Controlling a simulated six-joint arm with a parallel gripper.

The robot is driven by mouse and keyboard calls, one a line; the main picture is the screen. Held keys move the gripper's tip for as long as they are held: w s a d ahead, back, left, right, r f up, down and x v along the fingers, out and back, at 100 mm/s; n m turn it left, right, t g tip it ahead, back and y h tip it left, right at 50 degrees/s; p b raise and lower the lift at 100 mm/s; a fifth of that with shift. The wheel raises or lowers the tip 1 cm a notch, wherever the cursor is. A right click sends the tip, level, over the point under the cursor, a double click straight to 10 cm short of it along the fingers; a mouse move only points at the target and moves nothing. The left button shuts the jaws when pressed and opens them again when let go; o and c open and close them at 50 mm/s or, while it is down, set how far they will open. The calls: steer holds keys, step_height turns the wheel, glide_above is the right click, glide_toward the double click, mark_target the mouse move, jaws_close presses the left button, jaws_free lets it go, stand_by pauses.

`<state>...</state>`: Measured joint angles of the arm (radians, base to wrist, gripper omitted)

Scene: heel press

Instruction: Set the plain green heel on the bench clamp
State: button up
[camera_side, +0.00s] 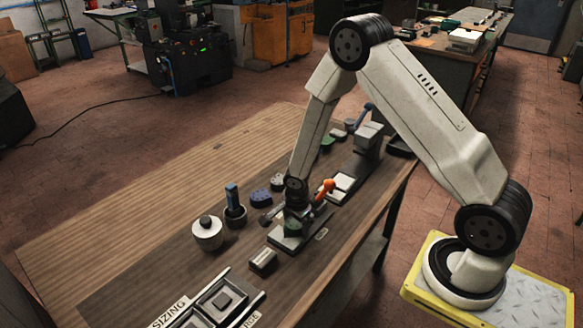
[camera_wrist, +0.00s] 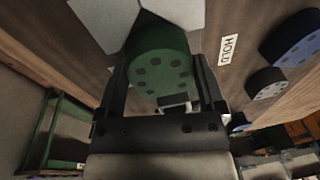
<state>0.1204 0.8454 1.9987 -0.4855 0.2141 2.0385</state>
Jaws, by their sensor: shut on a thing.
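In the wrist view, a green heel (camera_wrist: 172,48) with several dark dots on its face sits between the two dark fingers of my gripper (camera_wrist: 163,72). The fingers are shut on its sides. In the side view, my gripper (camera_side: 297,200) is low over the bench, just above and behind a device with a green base (camera_side: 284,241), which looks like the bench clamp. An orange handle (camera_side: 327,187) shows right beside the gripper. The held heel is hard to make out there, and whether it touches the clamp cannot be told.
A white lidded pot (camera_side: 207,236) and a cup with a blue-handled tool (camera_side: 234,212) stand nearby. A press (camera_side: 366,146) stands behind. The bench's left part is clear.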

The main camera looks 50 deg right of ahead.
steer(key=shift+f, duration=0.5)
stand_by(0.4)
steer(key=o, duration=1.3)
steer(key=shift+s+a+r, duration=0.1)
steer(key=shift+a+r, duration=0.05)
steer(key=shift+r, duration=1.15)
steer(key=shift+s+a+r, duration=0.15)
steer(key=shift+r, duration=1.1)
steer(key=shift+s+a+r, duration=0.1)
steer(key=shift+a+r, duration=0.05)
steer(key=shift+r, duration=1.15)
steer(key=shift+r, duration=0.1)
steer(key=shift+s+a+r+n, duration=0.15)
steer(key=shift+s+r+n, duration=0.05)
steer(key=shift+r+n, duration=0.25)
steer(key=shift+s+a+r+n, duration=0.2)
steer(key=shift+r+n, duration=0.1)
steer(key=shift+n, duration=0.25)
steer(key=s+a+r+n+t+y, duration=0.1)
steer(key=s+a+r+n, duration=0.4)
steer(key=n, duration=1.2)
steer(key=s+r, duration=0.4)
steer(key=s, duration=0.1)
steer(key=shift+r+t, duration=0.25)
steer(key=shift+t, duration=0.05)
